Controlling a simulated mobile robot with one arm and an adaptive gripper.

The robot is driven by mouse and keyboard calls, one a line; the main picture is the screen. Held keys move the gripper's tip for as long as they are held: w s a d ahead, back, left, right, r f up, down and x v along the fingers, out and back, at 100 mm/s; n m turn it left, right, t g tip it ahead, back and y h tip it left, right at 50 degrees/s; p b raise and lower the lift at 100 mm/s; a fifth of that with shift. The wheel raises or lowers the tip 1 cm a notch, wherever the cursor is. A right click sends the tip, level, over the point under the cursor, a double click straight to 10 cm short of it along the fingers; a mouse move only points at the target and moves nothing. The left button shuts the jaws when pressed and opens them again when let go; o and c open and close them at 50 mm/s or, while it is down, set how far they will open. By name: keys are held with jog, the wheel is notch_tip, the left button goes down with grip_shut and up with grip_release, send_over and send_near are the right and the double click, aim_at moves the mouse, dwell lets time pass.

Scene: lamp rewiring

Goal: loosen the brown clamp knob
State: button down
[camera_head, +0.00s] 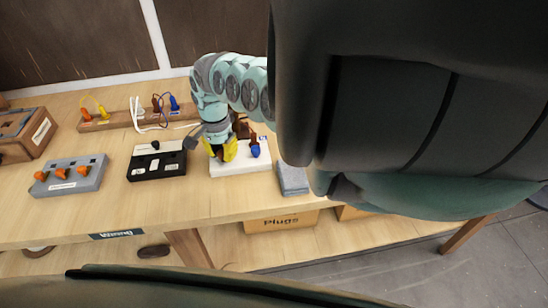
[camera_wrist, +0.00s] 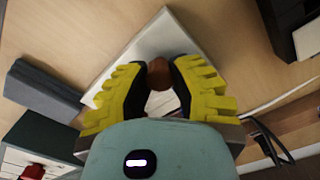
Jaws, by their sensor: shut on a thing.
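In the wrist view, the brown clamp knob (camera_wrist: 160,74) sits between the black pads of my yellow-fingered gripper (camera_wrist: 160,82). The fingers are closed on it from both sides. In the head view, my gripper (camera_head: 224,152) points down over the left part of a white board (camera_head: 238,169). The gripper covers the knob there. The white board also shows behind the fingers in the wrist view (camera_wrist: 156,38). A blue knob (camera_head: 255,149) stands on the board to the right of my gripper.
A black block (camera_head: 157,165) lies left of the board, and a grey block (camera_head: 292,180) lies right. A grey block with orange plugs (camera_head: 68,176) is further left. A wooden strip with coloured plugs and a white cable (camera_head: 138,116) runs behind. The table front is clear.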

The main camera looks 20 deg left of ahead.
jog(key=n, duration=0.1)
jog(key=n+b, duration=0.1)
jog(key=n, duration=0.1)
jog(key=shift+w+d, duration=0.1)
jog(key=shift+w, duration=0.15)
jog(key=n+b, duration=0.2)
jog(key=n, duration=0.3)
jog(key=shift+s+f+n, duration=0.1)
jog(key=shift+n, duration=0.2)
jog(key=n+b, duration=0.2)
jog(key=n, duration=0.2)
jog(key=shift+n+b, duration=0.75)
jog(key=shift+n, duration=0.95)
jog(key=shift+s, duration=0.1)
jog(key=c, duration=1.1)
grip_release()
jog(key=shift+a, duration=0.2)
jog(key=o, duration=0.4)
jog(key=shift+d, duration=0.1)
jog(key=shift+c, duration=0.2)
